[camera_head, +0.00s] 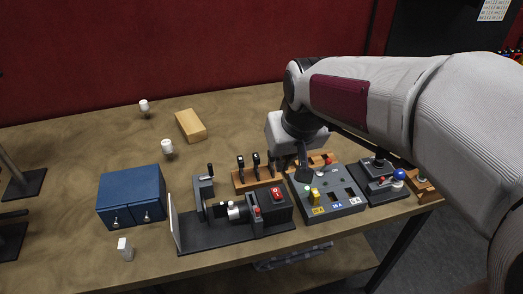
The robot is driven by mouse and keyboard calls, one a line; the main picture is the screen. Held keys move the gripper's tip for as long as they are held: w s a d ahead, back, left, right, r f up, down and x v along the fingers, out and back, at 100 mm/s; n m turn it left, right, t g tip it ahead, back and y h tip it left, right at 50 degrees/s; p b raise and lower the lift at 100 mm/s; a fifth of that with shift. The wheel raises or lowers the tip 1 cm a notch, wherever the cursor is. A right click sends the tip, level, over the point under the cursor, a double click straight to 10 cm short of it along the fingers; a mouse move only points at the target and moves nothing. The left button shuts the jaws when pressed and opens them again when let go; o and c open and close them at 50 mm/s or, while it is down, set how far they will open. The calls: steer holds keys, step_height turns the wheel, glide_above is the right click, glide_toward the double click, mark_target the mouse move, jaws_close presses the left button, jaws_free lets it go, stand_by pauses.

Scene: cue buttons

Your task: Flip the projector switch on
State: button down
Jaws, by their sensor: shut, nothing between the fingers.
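A dark grey device that looks like the projector (262,219) stands near the front of the table, facing a thin white upright panel (174,222) on its left. A red rocker switch (277,194) with a white mark sits on its top right part; I cannot tell which way it is set. My gripper (304,176) points down above the back left part of the grey button panel, to the upper right of the red switch. It is shut and empty and looks apart from the switch. The fingertips are small and dark here.
The grey button panel (341,204) has a yellow switch (315,196) and coloured labels. A joystick box (383,190) stands to its right. Black levers on a wooden block (243,181) stand behind the projector. A blue drawer box (131,196) is at left. The back of the table is mostly clear.

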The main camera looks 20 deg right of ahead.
glide_above(278, 195)
steer(key=x, duration=0.2)
steer(key=s+x, duration=0.1)
steer(key=x, duration=0.2)
steer(key=shift+s+f, duration=0.1)
steer(key=shift+f, duration=0.1)
steer(key=shift+s+f, duration=0.15)
steer(key=shift+f, duration=0.45)
steer(key=shift+s+f, duration=0.2)
steer(key=shift+f, duration=0.45)
steer(key=shift+s+f, duration=0.3)
steer(key=shift+f, duration=0.55)
steer(key=shift+s+f, duration=0.3)
steer(key=shift+f, duration=0.05)
steer(key=shift+w+r, duration=0.1)
steer(key=shift+w, duration=0.25)
steer(key=shift+w+r, duration=0.1)
steer(key=shift+w, duration=0.3)
